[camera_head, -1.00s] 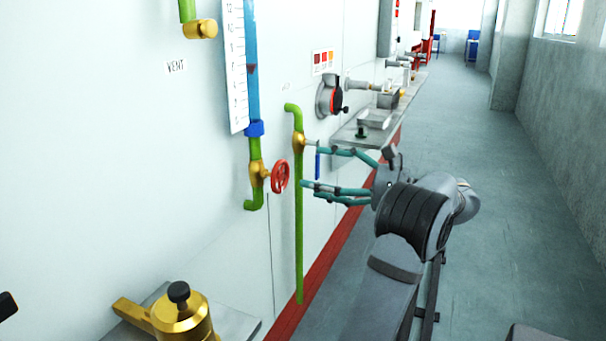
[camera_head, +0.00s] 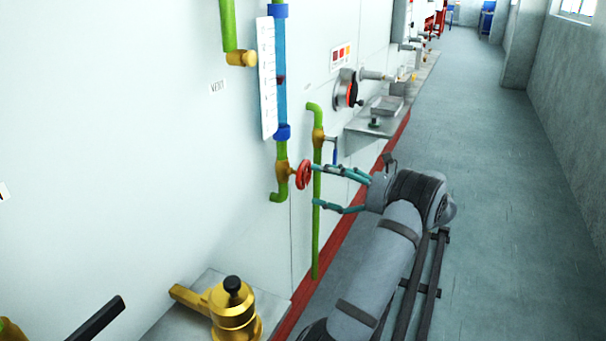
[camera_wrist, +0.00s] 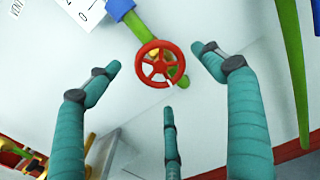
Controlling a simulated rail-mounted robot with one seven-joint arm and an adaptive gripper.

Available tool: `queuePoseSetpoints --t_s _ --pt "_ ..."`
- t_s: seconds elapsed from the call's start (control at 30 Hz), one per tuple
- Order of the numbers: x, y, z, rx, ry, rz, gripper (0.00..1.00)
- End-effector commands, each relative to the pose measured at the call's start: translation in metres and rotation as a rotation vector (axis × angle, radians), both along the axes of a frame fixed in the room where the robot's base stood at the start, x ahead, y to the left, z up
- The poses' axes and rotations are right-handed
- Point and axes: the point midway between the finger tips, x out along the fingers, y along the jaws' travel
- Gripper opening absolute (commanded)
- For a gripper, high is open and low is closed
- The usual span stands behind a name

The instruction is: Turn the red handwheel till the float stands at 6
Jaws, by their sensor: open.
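The red handwheel (camera_head: 304,174) sits on a brass valve (camera_head: 283,172) at the foot of a blue sight tube (camera_head: 281,108) on the wall. A small dark red float (camera_head: 281,80) shows partway up the tube, beside a white scale (camera_head: 266,80) whose numbers are too small to read here. My gripper (camera_head: 315,186) is open and empty, its teal fingers just to the right of the wheel. In the wrist view the handwheel (camera_wrist: 160,64) lies ahead between the spread fingers of my gripper (camera_wrist: 158,78), with no contact visible. The float is out of that view.
A green pipe (camera_head: 316,230) with a blue-handled valve (camera_head: 334,150) runs close to my fingers. A brass fitting with a black knob (camera_head: 232,286) stands on a ledge at lower left. A grey shelf (camera_head: 362,128) lies beyond. The aisle floor (camera_head: 510,190) at right is clear.

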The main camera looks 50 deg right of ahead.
Motion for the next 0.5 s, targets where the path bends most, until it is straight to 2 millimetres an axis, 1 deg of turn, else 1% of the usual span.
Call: queuePoseSetpoints --t_s 0.03,0.1,0.3,0.5 --pt "0.011 0.003 0.001 0.0 0.0 0.003 0.82" --pt "0.023 0.006 0.001 0.001 0.0 0.002 0.82" --pt "0.051 0.011 0.0 -0.001 0.0 0.001 0.82" --pt "0.061 0.013 0.0 -0.001 0.001 -0.001 0.82"
